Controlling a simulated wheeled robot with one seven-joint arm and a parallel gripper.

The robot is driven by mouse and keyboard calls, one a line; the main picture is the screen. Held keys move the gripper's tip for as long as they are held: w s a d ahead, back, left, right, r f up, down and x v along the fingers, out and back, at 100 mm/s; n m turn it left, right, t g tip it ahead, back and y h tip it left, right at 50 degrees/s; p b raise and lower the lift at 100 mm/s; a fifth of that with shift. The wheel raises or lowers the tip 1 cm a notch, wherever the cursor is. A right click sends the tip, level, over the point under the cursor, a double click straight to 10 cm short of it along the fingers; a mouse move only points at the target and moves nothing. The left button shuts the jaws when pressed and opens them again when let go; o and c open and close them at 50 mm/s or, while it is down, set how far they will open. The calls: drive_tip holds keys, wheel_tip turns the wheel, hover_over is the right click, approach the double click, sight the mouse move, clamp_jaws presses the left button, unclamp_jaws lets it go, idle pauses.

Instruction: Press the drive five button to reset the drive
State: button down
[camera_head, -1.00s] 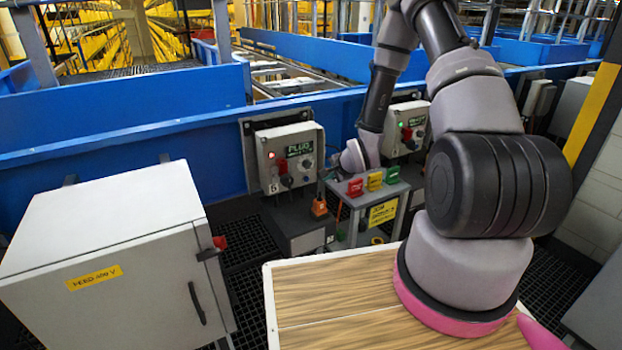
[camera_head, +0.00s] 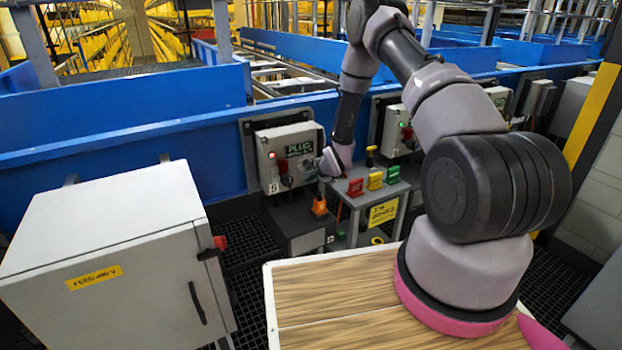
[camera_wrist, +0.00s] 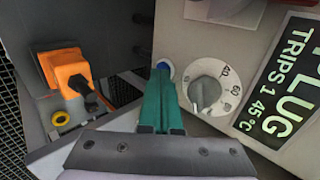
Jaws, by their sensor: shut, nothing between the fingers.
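The drive box marked 5 (camera_head: 268,150) is a pale grey box on the blue conveyor wall, with a red light, a dial and a green-on-black "PLUG" label. My gripper (camera_wrist: 163,68) is shut and empty. In the head view my wrist is at the box's lower right, and the fingertips are hard to make out.
A small grey stand (camera_head: 357,199) with red, yellow and green blocks is right of the box. An orange item (camera_head: 319,206) sits below the box; it also shows in the wrist view (camera_wrist: 65,76). Another drive box (camera_head: 394,133) is farther right. A white cabinet (camera_head: 100,225) stands at left.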

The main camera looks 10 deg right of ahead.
idle(0.3)
drive_tip(key=shift+w+a+r, duration=0.1)
drive_tip(key=shift+w+a, duration=0.05)
drive_tip(key=shift+w, duration=0.35)
drive_tip(key=shift+w+a+r, duration=0.1)
drive_tip(key=shift+w+a, duration=0.05)
drive_tip(key=shift+w, duration=0.3)
drive_tip(key=shift+s, duration=0.1)
